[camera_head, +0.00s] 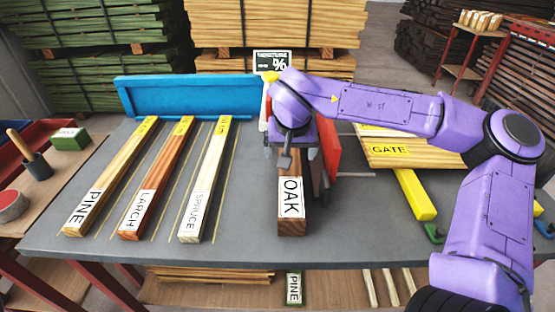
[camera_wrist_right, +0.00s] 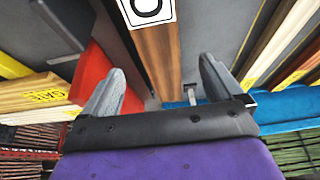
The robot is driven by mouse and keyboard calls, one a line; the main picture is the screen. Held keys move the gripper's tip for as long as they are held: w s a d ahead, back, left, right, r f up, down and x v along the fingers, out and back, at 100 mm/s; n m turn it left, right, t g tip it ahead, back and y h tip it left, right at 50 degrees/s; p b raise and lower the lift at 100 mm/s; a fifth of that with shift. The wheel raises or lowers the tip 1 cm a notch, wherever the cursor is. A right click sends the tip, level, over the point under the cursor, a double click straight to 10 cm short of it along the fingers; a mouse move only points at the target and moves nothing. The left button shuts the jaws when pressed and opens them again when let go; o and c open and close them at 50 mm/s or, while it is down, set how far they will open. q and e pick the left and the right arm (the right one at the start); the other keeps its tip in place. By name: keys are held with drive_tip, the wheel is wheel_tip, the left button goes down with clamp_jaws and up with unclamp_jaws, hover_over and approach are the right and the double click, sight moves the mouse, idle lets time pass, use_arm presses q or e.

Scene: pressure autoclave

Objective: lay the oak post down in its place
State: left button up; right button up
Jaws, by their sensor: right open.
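The oak post (camera_head: 291,222), reddish-brown with a white OAK label, lies lengthwise on the grey table right of the spruce post; its far part is hidden under my right arm. My right gripper (camera_head: 298,170) is over the post, its fingers open. In the right wrist view the post (camera_wrist_right: 160,52) runs between the two spread fingers of the gripper (camera_wrist_right: 163,72), with a gap visible on each side. The labelled pine (camera_head: 112,172), larch (camera_head: 158,176) and spruce (camera_head: 206,178) posts lie in a row to the left. My left gripper is not in view.
A blue stop rail (camera_head: 198,96) stands along the table's far edge. A red upright plate (camera_head: 330,146) stands just right of my right gripper. A board labelled GATE (camera_head: 412,152) and a yellow bar (camera_head: 414,195) are farther right. Bare tabletop (camera_head: 365,230) lies right of the oak post.

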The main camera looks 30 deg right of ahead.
sight(289, 172)
drive_tip(key=b+x, duration=0.1)
drive_tip(key=x, duration=0.9)
drive_tip(key=shift+w+d+f, duration=0.15)
drive_tip(key=shift+d, duration=0.05)
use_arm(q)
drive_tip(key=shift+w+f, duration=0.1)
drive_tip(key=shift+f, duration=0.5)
use_arm(e)
clamp_jaws()
